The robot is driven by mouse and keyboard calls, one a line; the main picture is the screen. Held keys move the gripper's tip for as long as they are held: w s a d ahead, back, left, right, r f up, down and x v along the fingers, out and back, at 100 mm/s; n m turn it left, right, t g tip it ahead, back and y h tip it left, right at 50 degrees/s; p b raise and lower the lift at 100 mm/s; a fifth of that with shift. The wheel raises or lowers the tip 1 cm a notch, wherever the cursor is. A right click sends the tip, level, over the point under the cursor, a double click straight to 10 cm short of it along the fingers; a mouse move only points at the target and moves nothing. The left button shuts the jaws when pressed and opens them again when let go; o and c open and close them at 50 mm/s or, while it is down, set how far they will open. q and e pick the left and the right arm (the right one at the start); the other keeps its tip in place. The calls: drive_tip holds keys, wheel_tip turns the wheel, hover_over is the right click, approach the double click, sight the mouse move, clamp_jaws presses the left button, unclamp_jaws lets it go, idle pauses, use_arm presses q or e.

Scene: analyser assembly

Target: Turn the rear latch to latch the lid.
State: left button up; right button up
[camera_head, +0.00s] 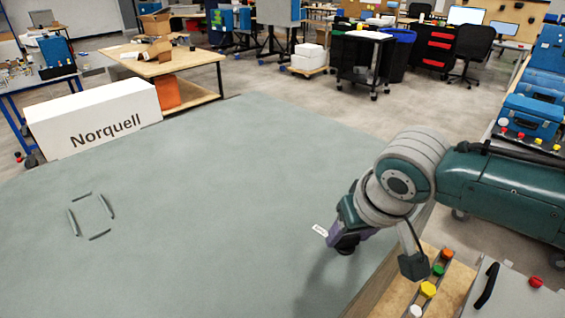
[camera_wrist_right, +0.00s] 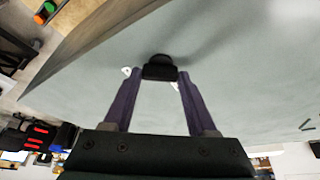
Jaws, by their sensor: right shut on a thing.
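My right gripper (camera_head: 341,235) points down at the right part of the grey-green table. In the right wrist view its two purple fingers (camera_wrist_right: 158,78) are shut on a small black part (camera_wrist_right: 160,66) between their tips. The black part also shows below the gripper in the head view (camera_head: 346,248), close to the table surface. I cannot tell whether it touches the table or whether it is the rear latch. I see no lid or analyser body clearly. My left gripper is not in view.
The grey-green table (camera_head: 200,220) is mostly bare. Several short raised strips (camera_head: 106,206) outline a rectangle at its left. A white Norquell box (camera_head: 95,118) stands beyond the table. Coloured knobs (camera_head: 428,289) and a grey panel with a black handle (camera_head: 486,285) lie at lower right.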

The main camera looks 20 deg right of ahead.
drive_tip(key=m, duration=0.1)
drive_tip(key=m+h+p, duration=0.1)
drive_tip(key=shift+a+r+m, duration=0.1)
drive_tip(key=shift+a+m, duration=0.1)
drive_tip(key=shift+m, duration=0.2)
drive_tip(key=m+g, duration=0.1)
drive_tip(key=m, duration=0.1)
drive_tip(key=shift+m+h, duration=0.4)
drive_tip(key=m, duration=0.1)
drive_tip(key=m+g+b, duration=0.1)
drive_tip(key=m, duration=0.1)
drive_tip(key=shift+w+a+f+h, duration=0.1)
drive_tip(key=shift+w+f+h, duration=0.1)
drive_tip(key=shift+h, duration=0.2)
drive_tip(key=shift+r+m+g+h+b, duration=0.1)
drive_tip(key=shift+m+g+h+b, duration=0.35)
drive_tip(key=shift+m, duration=0.75)
drive_tip(key=o, duration=1.4)
drive_tip(key=shift+c, duration=0.2)
